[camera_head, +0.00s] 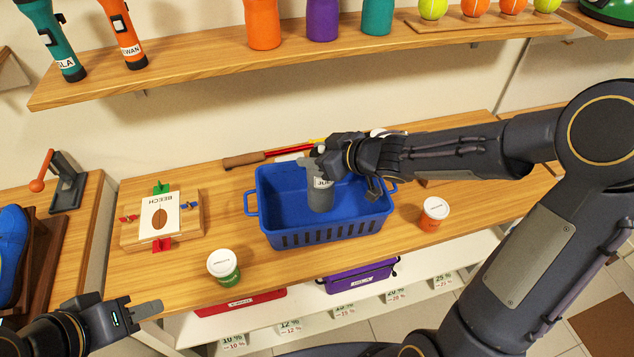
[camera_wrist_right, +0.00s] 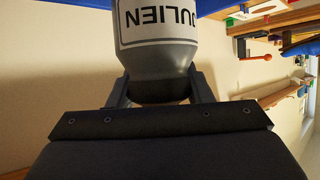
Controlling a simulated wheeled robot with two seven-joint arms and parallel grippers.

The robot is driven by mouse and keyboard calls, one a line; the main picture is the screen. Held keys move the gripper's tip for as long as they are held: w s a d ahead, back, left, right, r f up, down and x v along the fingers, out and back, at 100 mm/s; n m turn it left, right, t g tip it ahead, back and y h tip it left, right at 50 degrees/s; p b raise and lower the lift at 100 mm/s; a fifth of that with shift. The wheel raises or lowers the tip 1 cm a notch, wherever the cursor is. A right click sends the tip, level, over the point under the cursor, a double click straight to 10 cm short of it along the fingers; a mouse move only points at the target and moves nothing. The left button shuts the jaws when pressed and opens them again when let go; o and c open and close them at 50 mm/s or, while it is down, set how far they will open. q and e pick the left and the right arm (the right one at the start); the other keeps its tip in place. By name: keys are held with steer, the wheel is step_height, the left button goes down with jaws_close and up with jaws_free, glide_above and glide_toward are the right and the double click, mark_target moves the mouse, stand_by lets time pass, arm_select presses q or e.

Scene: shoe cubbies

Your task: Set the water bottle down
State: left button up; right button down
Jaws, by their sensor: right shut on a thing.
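The grey water bottle (camera_head: 321,200) carries a white label, which reads JULIEN in the right wrist view (camera_wrist_right: 155,45). It is upright in the head view, with its lower part within the outline of the blue basket (camera_head: 320,236). I cannot tell whether its base touches the basket floor. My right gripper (camera_head: 322,160) is shut on the bottle's dark neck; its two fingers show on either side in the wrist view (camera_wrist_right: 160,92). My left gripper (camera_head: 147,310) is at the lower left, away from the bottle; its finger gap is not clear.
A green tub (camera_head: 223,268) stands left of the basket and an orange tub (camera_head: 434,214) right of it. A BEECH wooden frame (camera_head: 162,218) lies further left. A long-handled tool (camera_head: 262,157) lies behind the basket.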

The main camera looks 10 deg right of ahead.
steer(key=shift+f+b, duration=1.25)
steer(key=shift+f, duration=0.85)
steer(key=shift+f, duration=0.15)
steer(key=c, duration=0.7)
jaws_free()
